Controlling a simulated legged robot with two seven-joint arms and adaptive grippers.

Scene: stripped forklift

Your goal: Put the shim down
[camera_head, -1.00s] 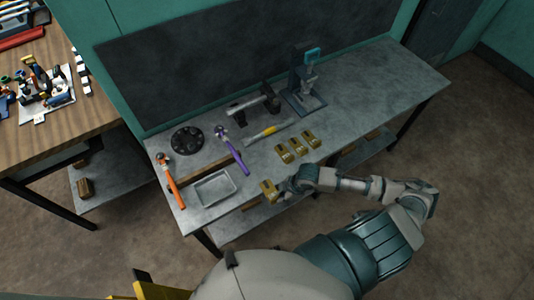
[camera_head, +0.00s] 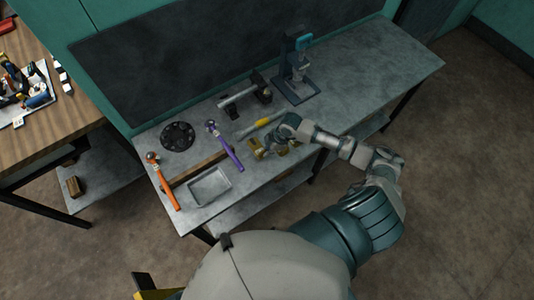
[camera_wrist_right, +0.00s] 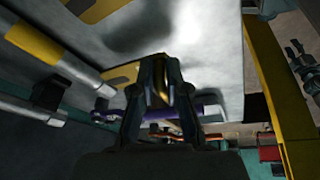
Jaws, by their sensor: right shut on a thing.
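The shim is a small brass-yellow piece held between the fingers of my right gripper (camera_head: 267,143). It shows in the right wrist view as a gold strip (camera_wrist_right: 161,80) between the dark fingers of the gripper (camera_wrist_right: 160,85). In the head view the gripper is low over the grey bench (camera_head: 370,75), among several brass shims, and partly covers them. I cannot tell whether the held shim touches the bench. Another flat yellow shim (camera_wrist_right: 118,74) lies on the bench close to the gripper. My left gripper is out of view.
A yellow-banded tool (camera_head: 262,122) lies just behind the gripper. A purple-handled hammer (camera_head: 226,146), a grey tray (camera_head: 208,187) and an orange-handled hammer (camera_head: 163,183) are to the left. A press-like stand (camera_head: 296,72) is at the back. The bench's right part is clear.

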